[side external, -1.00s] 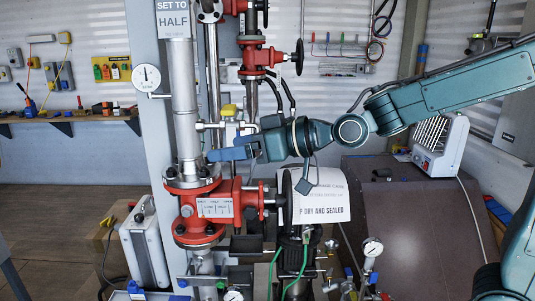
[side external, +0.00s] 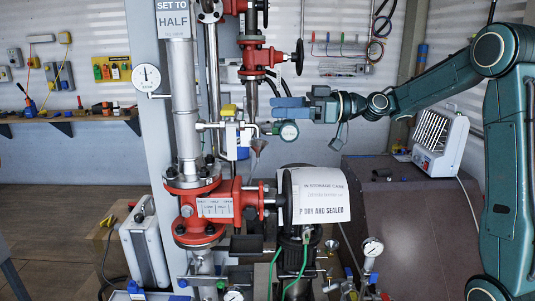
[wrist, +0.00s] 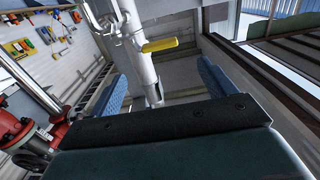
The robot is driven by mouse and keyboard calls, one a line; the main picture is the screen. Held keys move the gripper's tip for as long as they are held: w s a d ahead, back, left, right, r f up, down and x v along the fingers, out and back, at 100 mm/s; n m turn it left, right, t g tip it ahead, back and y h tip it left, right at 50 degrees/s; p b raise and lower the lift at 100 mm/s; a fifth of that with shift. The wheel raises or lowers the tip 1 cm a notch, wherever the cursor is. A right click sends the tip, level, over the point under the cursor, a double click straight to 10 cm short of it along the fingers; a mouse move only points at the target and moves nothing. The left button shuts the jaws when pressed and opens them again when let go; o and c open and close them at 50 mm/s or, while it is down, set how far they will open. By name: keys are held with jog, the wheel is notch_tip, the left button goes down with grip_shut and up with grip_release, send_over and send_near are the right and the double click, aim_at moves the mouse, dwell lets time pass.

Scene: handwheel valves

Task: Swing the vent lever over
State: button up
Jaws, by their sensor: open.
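A yellow lever (side external: 228,110), the only lever handle I can pick out, sits on a pale vertical fitting right of the grey pipe. In the wrist view the yellow lever (wrist: 160,45) sticks out to the right from a white pipe, beyond my fingertips. My gripper (side external: 280,107) is to the right of the lever in the side view, at about its height and apart from it. Its blue fingers are spread and empty, and they show on both sides of the wrist view (wrist: 163,82). Whether the lever label exists cannot be seen.
A red valve body (side external: 218,208) with a scale plate is below left of my gripper. A red handwheel valve (side external: 262,57) is just above it. A black handwheel (side external: 287,198) and a white paper sign (side external: 320,196) are below. A round gauge (side external: 147,78) is at left.

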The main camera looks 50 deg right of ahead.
aim_at(235, 108)
dwell(0.3)
jog(key=x, duration=1.3)
jog(key=shift+w+a, duration=0.2)
jog(key=shift+w, duration=0.1)
jog(key=c, duration=1.3)
jog(key=shift+s+g, duration=0.1)
jog(key=shift+g, duration=0.2)
jog(key=shift+s+d+f+n+g+y, duration=0.1)
jog(key=shift+s+d+n+g+y, duration=0.25)
jog(key=shift+n+g+y, duration=0.4)
jog(key=shift+s+d+n+g+y, duration=0.15)
jog(key=shift+s+n+g+y, duration=0.25)
jog(key=shift+n+g+y, duration=0.35)
